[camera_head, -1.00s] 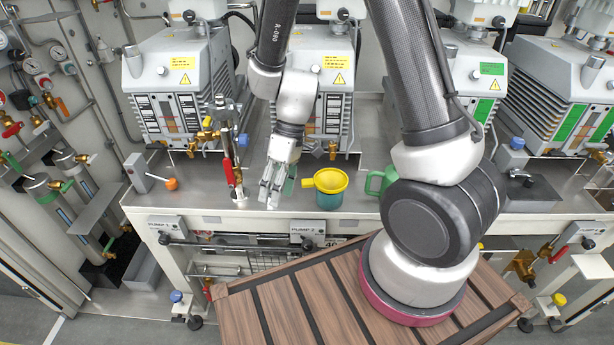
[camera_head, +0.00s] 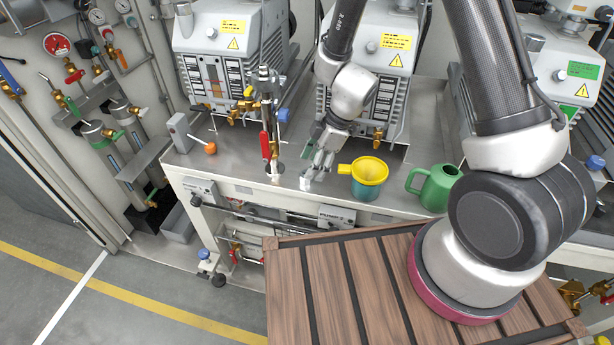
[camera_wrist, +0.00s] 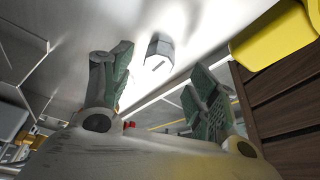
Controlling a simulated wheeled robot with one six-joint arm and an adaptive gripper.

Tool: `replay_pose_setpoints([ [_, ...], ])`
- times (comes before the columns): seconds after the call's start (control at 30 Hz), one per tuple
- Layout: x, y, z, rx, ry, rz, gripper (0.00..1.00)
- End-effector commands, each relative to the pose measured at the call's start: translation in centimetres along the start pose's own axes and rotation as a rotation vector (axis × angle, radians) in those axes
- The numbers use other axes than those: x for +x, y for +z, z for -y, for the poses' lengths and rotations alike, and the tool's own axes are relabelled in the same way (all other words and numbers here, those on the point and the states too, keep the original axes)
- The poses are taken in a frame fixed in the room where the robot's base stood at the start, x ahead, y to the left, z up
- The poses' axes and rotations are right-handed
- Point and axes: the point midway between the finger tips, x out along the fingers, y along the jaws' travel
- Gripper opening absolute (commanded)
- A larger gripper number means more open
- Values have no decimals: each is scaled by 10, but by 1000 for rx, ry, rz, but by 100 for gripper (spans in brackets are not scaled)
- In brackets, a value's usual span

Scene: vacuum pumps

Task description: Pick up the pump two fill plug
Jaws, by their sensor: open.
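A small pale grey hexagonal piece, which looks like the fill plug (camera_wrist: 158,50), stands on the metal bench top in the wrist view, beyond and between my fingertips. In the head view a small pale piece (camera_head: 305,183) shows just below my fingertips, probably the same plug. My gripper (camera_head: 318,158) points down at the bench in front of the middle pump (camera_head: 362,85). In the wrist view my gripper (camera_wrist: 155,78) has its two green-padded fingers spread apart with nothing between the pads. The fingers partly hide the bench around the plug.
A yellow funnel on a teal cup (camera_head: 368,178) stands close to the right of my gripper. A green jug (camera_head: 436,186) is further right. A valve stem with a red handle (camera_head: 266,145) rises to the left. A wooden-slat surface (camera_head: 345,285) lies in front.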

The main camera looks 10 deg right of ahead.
Motion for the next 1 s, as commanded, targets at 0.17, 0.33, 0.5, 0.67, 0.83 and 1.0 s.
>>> replay_pose_setpoints([
  [0.17,28,-1,-2,1,-2,1,60],
  [0.33,36,-1,-2,1,-1,0,60],
  [0.5,35,-1,-2,1,-1,0,56],
  [0.67,35,-1,-2,1,-1,0,27],
  [0.83,35,-1,-2,1,-1,0,10],
  [1.0,35,-1,-2,1,-1,0,10],
])
